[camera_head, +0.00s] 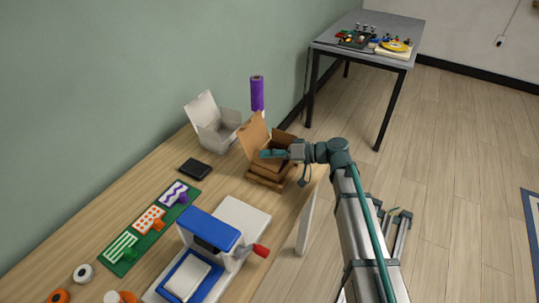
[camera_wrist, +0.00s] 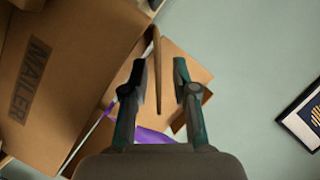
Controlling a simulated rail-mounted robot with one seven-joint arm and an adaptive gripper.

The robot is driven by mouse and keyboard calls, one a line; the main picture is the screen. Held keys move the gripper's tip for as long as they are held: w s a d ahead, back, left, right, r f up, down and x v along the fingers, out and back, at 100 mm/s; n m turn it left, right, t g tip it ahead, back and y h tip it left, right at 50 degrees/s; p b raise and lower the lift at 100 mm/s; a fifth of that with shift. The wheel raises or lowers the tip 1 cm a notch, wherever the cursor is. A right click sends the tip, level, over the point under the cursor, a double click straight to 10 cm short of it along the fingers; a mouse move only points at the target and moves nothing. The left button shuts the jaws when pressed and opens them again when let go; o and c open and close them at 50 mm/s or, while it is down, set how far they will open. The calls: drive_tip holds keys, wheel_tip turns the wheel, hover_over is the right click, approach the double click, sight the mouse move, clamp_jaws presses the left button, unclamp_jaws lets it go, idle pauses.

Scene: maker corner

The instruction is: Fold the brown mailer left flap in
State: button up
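The brown mailer (camera_head: 266,179) is an open cardboard box on the wooden bench, with a tall flap (camera_head: 253,133) raised at its back left. My gripper (camera_head: 266,154) is over the box, in front of this flap. In the wrist view, my gripper (camera_wrist: 160,64) is open, with its two fingers apart. A thin brown flap edge (camera_wrist: 157,85) runs lengthwise between the fingers, with a visible gap to the right finger; contact with the left finger is unclear. A large brown panel marked MAILER (camera_wrist: 60,75) fills the left side. Much of the box interior is hidden by my gripper.
A white open box (camera_head: 216,135) and a purple roll (camera_head: 257,93) stand behind the mailer. A black item (camera_head: 195,169), a green mat (camera_head: 125,258) and a blue-and-white press (camera_head: 208,230) lie to the left and front. A grey table (camera_head: 378,27) stands far back.

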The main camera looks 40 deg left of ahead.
clamp_jaws()
drive_tip(key=shift+w+f+m+g, duration=0.2)
drive_tip(key=shift+f+m+g, duration=0.15)
drive_tip(key=shift+m, duration=0.25)
drive_tip(key=shift+r, duration=0.1)
unclamp_jaws()
drive_tip(key=v, duration=1.2)
